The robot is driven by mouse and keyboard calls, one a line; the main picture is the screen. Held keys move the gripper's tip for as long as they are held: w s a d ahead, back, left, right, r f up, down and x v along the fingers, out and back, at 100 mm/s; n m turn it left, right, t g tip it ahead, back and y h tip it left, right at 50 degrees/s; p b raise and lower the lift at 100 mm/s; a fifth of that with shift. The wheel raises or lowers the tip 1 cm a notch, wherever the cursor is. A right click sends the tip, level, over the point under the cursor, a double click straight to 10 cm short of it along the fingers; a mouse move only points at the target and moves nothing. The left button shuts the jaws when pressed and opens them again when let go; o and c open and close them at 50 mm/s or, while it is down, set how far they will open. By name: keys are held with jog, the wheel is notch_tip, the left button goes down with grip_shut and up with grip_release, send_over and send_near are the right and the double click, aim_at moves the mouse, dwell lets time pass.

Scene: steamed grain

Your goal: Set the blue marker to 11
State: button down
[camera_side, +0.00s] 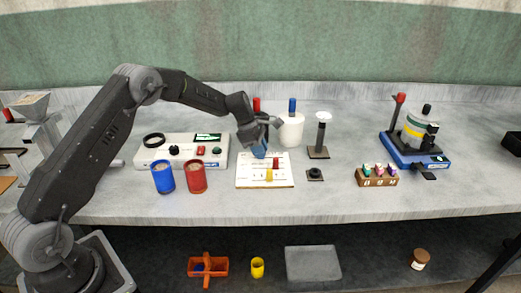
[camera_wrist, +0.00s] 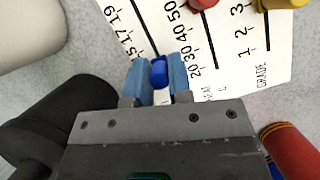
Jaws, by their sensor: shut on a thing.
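The white board (camera_side: 248,180) lies on the bench with printed number scales; it also fills the upper part of the wrist view (camera_wrist: 225,50). The blue marker (camera_wrist: 159,72) sits between my blue fingertips, on or just over the scale whose visible numbers include 15, 17 and 19. My gripper (camera_wrist: 160,80) is shut on it; in the side view my gripper (camera_side: 259,150) is over the board's far edge and hides the marker. The numbers beside the marker are covered by my fingers, so I cannot read its setting.
A red marker (camera_side: 276,162) and a yellow marker (camera_side: 269,175) stand on the board's other scales. Blue (camera_side: 163,180) and red (camera_side: 196,180) cups stand to the left. A white canister (camera_side: 291,133) is close behind my gripper. A tamper stand (camera_side: 319,152) is to the right.

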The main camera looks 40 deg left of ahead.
jog(key=shift+s+a, duration=0.9)
jog(key=c, duration=1)
grip_release()
jog(key=shift+c, duration=0.2)
jog(key=v, duration=1.4)
